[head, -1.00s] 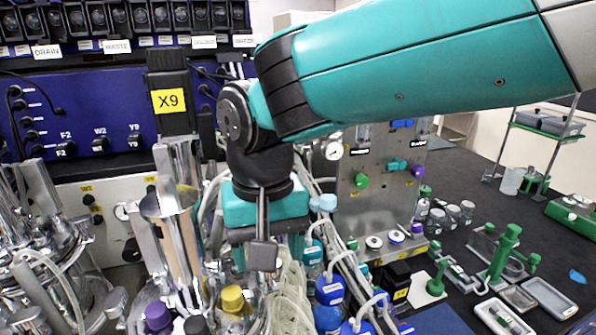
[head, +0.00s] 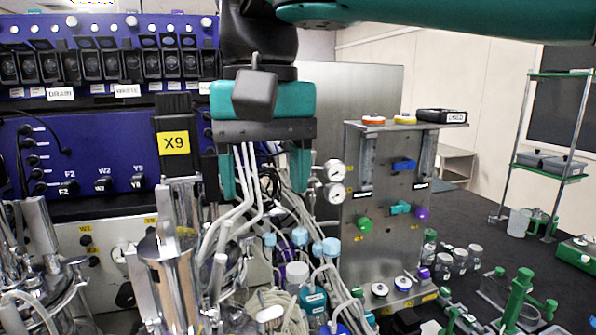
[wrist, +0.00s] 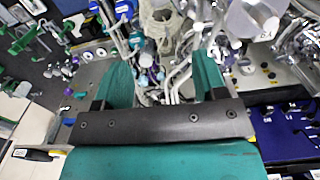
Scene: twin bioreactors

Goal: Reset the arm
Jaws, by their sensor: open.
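My gripper (head: 265,172) hangs from my teal arm in the upper middle of the head view, with its fingers pointing down. Its two teal fingers stand wide apart with nothing held between them. In the wrist view my gripper (wrist: 157,85) also shows open and empty, with tubes and bottles below and beyond the fingertips. White tubes (head: 243,190) run behind and below the fingers in the head view; whether any touches a finger cannot be told.
The X9 bioreactor (head: 178,235) stands left of my gripper, before the blue control panel (head: 95,165). A metal valve panel (head: 388,200) with gauges stands to the right. Bottles with coloured caps (head: 300,272) crowd below. Open space lies above the dark bench (head: 480,215) at right.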

